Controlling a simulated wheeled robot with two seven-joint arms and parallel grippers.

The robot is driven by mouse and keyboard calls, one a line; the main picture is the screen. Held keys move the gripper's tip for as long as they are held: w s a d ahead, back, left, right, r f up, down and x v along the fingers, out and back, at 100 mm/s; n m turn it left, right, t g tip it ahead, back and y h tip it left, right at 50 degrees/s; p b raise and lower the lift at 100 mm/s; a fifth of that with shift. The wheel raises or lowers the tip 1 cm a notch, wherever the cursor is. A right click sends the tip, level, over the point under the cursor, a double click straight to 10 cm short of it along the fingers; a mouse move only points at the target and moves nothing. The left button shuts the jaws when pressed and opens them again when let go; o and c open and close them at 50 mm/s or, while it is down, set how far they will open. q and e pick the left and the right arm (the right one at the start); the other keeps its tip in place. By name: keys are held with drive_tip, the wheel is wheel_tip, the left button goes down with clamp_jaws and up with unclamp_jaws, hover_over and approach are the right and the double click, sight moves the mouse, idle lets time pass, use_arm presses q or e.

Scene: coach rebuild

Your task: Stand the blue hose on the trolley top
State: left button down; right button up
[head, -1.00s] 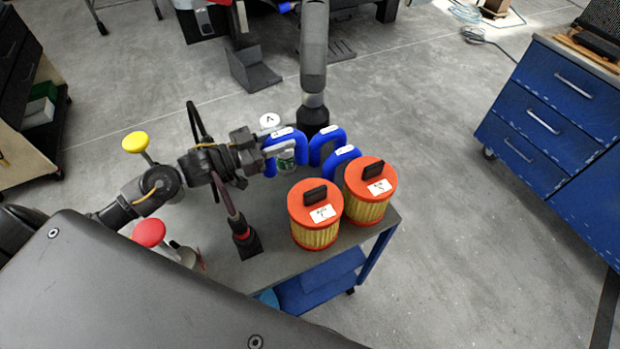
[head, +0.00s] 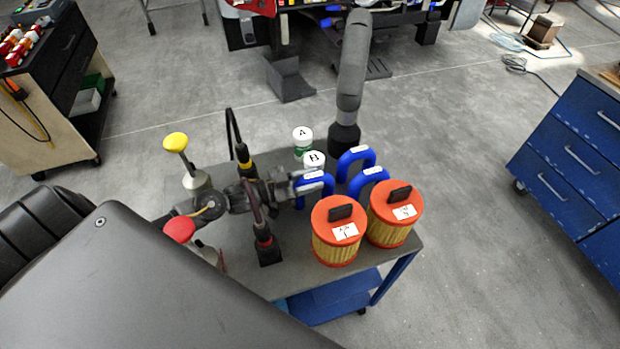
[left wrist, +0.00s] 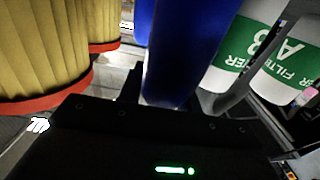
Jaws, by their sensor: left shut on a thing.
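My left gripper (head: 308,186) is shut on a blue arched hose (head: 317,183) with a white label on top, over the trolley top (head: 290,272). In the left wrist view the hose (left wrist: 186,55) rises upright between the fingers. Its lower ends are mostly hidden, so I cannot tell whether they touch the trolley top. Two more blue hoses, one behind (head: 357,157) and one nearer (head: 372,178), stand to its right. My right gripper is not in view.
Two orange-capped filters, a left (head: 337,240) and a right (head: 394,222), stand in front. White-capped containers A (head: 303,137) and B (head: 314,159) stand behind the held hose. A tall black hose (head: 349,95) stands at the back. Yellow-topped (head: 176,143) and red-topped (head: 179,229) items stand left.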

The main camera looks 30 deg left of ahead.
use_arm(q)
drive_tip(key=c, duration=1.3)
unclamp_jaws()
drive_tip(key=shift+f, duration=0.1)
drive_tip(key=shift+o, duration=0.2)
drive_tip(key=shift+s+a, duration=0.1)
drive_tip(key=shift+s, duration=0.05)
drive_tip(key=b+v, duration=0.2)
drive_tip(key=v, duration=0.9)
drive_tip(key=shift+s+a+b, duration=0.25)
drive_tip(key=shift+b, duration=0.15)
drive_tip(key=shift+s, duration=0.1)
